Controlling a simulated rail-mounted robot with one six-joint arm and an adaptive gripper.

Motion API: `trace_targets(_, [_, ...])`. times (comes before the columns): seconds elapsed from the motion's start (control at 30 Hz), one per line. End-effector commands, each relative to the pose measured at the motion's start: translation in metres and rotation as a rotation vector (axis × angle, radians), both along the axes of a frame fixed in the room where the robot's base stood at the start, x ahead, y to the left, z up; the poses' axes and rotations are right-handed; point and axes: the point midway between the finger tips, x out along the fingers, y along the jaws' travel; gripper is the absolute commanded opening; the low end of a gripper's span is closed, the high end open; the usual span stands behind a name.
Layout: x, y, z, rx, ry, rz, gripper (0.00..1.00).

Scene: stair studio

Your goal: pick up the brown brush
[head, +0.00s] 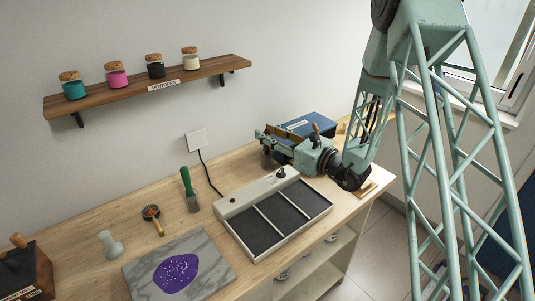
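My gripper (267,143) is at the back right of the bench, in front of a blue box (310,124) with a white label. Its mint-green fingers look spread apart and point left. Brownish surfaces show between and behind the fingers; I cannot tell whether they belong to the box or to a brush. A brush with a green handle (187,180) stands bristles-down or leans on the bench left of the tray. I cannot make out a clearly brown brush.
A grey tray with dark compartments (318,208) lies in front of my gripper. A marble slab with a purple patch (214,252), a pale knobbed piece (111,246) and a wooden block of tools (40,266) are at left. A shelf (110,99) holds several corked jars above.

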Motion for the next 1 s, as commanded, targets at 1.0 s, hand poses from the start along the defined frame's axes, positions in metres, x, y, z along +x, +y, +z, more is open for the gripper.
trace_targets(1.0, [0.0, 0.0, 0.01, 0.0, -0.001, 0.0, 0.03])
